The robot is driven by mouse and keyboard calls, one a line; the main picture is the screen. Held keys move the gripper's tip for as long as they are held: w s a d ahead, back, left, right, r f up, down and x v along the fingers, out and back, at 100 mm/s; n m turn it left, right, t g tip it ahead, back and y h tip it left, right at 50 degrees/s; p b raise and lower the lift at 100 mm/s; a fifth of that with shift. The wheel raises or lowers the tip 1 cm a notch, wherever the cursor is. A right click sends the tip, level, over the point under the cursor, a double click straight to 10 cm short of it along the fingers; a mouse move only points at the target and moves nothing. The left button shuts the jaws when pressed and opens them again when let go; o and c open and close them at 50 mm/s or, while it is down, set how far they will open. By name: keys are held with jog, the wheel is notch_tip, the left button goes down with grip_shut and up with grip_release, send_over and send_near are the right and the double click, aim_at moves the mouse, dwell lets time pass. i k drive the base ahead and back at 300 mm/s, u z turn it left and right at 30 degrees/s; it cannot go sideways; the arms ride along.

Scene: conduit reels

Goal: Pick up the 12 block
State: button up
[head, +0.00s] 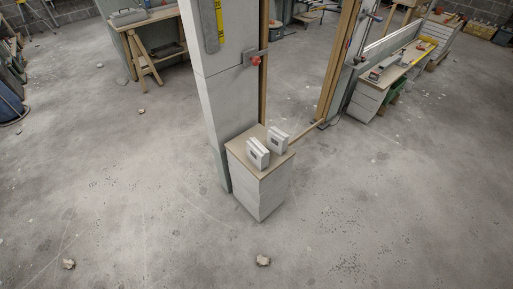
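Two small white blocks stand upright on the wooden top of a short white pedestal (263,190) near the middle of the head view. The nearer left block (257,153) and the farther right block (277,140) each carry a small dark mark on the front face. The marks are too small to read, so I cannot tell which is the 12 block. The two blocks stand close together, with a small gap. My gripper is not in view.
A tall white pillar (226,100) with a red knob (254,62) rises right behind the pedestal. A wooden door frame (340,60) stands to its right. Small rubble pieces (263,260) and (69,264) lie on the floor. Open concrete floor surrounds the pedestal's front and sides.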

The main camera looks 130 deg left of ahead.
aim_at(255, 152)
jog(key=u, duration=4.05)
